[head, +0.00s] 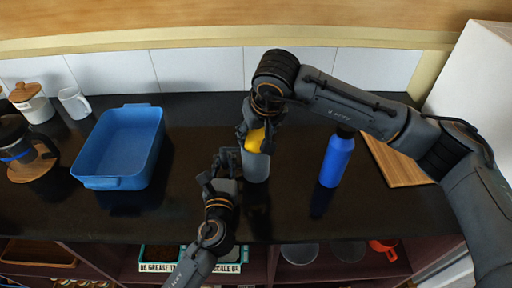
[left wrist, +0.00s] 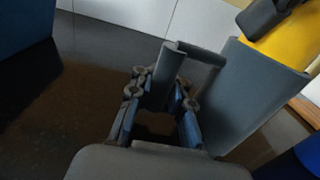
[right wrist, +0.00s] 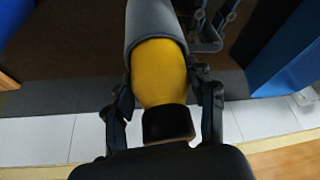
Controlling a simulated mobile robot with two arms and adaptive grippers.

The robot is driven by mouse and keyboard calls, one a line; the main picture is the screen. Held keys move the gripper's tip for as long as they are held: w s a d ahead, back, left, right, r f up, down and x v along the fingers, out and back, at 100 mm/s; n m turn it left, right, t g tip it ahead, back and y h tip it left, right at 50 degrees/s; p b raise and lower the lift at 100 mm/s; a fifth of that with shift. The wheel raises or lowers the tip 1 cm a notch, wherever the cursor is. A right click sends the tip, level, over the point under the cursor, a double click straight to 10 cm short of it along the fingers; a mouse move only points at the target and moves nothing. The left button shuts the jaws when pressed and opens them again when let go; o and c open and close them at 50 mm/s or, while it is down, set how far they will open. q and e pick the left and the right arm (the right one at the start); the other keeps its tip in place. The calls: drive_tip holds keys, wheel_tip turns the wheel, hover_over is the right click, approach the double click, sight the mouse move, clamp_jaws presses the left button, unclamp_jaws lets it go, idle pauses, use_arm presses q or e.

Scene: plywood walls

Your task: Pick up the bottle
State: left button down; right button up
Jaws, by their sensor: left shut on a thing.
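A yellow bottle (head: 255,140) with a black cap stands inside a grey pitcher (head: 257,167) on the dark counter; its lower part is hidden. The bottle also shows in the right wrist view (right wrist: 159,72), cap toward the camera. My left gripper (head: 222,165) is shut on the pitcher's handle (left wrist: 172,75), left of the pitcher. My right gripper (right wrist: 165,112) is over the pitcher, its open fingers on either side of the yellow bottle. A blue bottle (head: 337,160) with a dark top stands on the counter to the right, apart from both grippers.
A wooden board (head: 400,165) lies at the right. Shelves with items show below the counter's front edge.

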clamp_jaws()
drive_tip(key=shift+r, duration=0.15)
wheel_tip(320, 180, up, 14)
drive_tip(key=shift+r, duration=0.25)
use_arm(q)
drive_tip(key=c, duration=1.2)
unclamp_jaws()
drive_tip(key=shift+o, duration=0.2)
drive_tip(key=s, duration=1.2)
drive_tip(key=shift+a, duration=0.15)
drive_tip(key=shift+f, duration=0.1)
